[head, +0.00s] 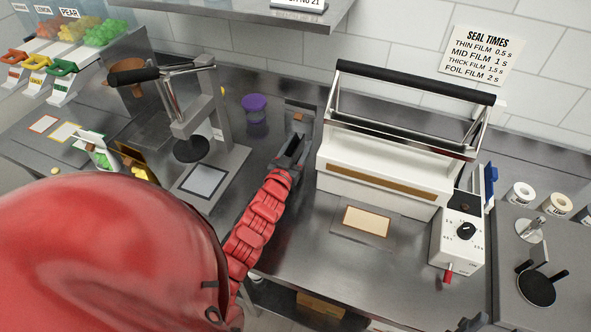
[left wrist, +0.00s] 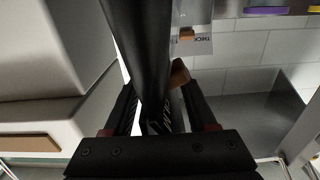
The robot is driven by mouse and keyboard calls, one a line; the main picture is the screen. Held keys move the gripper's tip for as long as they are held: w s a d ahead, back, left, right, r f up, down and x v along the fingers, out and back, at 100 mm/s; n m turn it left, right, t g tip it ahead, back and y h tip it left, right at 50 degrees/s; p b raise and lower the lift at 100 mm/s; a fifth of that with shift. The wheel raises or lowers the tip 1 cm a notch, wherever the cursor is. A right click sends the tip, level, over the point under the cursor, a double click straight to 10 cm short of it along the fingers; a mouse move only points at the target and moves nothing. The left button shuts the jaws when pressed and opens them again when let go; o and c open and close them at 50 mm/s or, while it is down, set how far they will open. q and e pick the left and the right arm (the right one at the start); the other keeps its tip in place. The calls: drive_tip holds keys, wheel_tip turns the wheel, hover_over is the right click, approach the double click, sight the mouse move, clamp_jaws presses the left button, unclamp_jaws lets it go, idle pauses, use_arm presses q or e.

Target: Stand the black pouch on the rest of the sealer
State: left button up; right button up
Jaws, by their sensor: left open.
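My left gripper (head: 291,152) is open beside the left end of the white sealer (head: 385,160). In the left wrist view, a black slab that looks like the black pouch (left wrist: 142,45) stands edge-on between the open fingers (left wrist: 160,105), narrowing toward the gripper's base. Faint white letters show on it. In the head view I cannot separate the pouch from the dark fingers. A flat cream plate with a brown border (head: 367,220), apparently the rest, lies bare before the sealer. A small dark part at the bottom edge may be my right gripper (head: 472,322).
A clear pouch with an orange-brown piece (head: 299,117) stands just behind my left gripper. A purple-lidded jar (head: 255,107) and a lever press (head: 195,120) are to the left. The dial box (head: 458,238) stands right of the plate. The counter left of the plate is clear.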

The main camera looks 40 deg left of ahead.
use_arm(q)
clamp_jaws()
idle(1.3)
